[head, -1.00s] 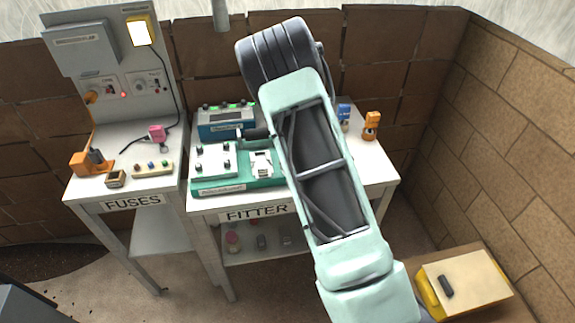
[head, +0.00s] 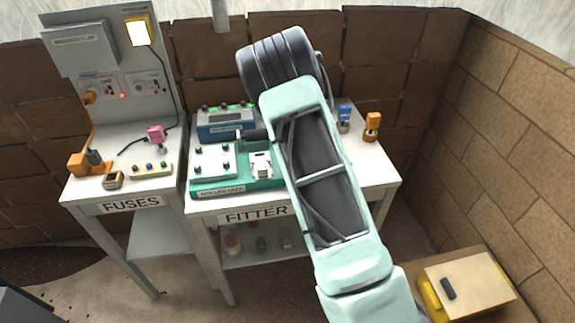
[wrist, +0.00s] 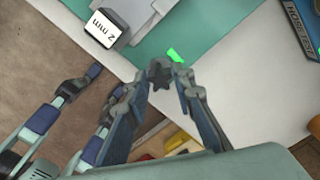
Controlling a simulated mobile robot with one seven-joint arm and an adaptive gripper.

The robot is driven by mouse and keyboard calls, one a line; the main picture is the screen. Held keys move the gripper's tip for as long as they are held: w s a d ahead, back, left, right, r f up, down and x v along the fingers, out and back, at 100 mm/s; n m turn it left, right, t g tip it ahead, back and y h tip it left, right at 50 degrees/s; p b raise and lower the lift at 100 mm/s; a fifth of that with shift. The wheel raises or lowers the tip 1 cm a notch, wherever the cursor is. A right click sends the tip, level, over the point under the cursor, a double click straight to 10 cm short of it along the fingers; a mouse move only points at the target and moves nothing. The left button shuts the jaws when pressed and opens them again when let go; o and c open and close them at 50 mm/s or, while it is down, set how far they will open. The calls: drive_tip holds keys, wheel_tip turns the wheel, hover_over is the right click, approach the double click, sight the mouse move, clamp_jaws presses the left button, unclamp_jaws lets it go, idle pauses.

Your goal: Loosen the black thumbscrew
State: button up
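In the wrist view the black thumbscrew (wrist: 161,76) is a small star-shaped knob at upper centre, by the edge of a green fixture (wrist: 185,25). My gripper (wrist: 163,79) has its fingertips drawn close on either side of the knob. I cannot tell whether both tips touch it. In the head view the green fixture (head: 235,183) stands on the FITTER table (head: 205,207). My arm hides the gripper and the thumbscrew there.
A blue tester (head: 226,121) stands behind the fixture. Orange (head: 372,125) and blue (head: 343,117) items stand at the table's right. The FUSES table (head: 90,198) is at left, a yellow box (head: 470,283) at lower right.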

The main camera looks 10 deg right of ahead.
clamp_jaws()
drive_tip(key=n+b, duration=0.1)
drive_tip(key=n, duration=0.4)
drive_tip(key=shift+f+b, duration=0.1)
drive_tip(key=shift+b, duration=0.3)
drive_tip(key=n+b, duration=0.1)
drive_tip(key=n, duration=0.6)
drive_tip(key=n+b, duration=0.1)
drive_tip(key=n, duration=1.2)
drive_tip(key=shift+b, duration=0.35)
drive_tip(key=o, duration=0.6)
unclamp_jaws()
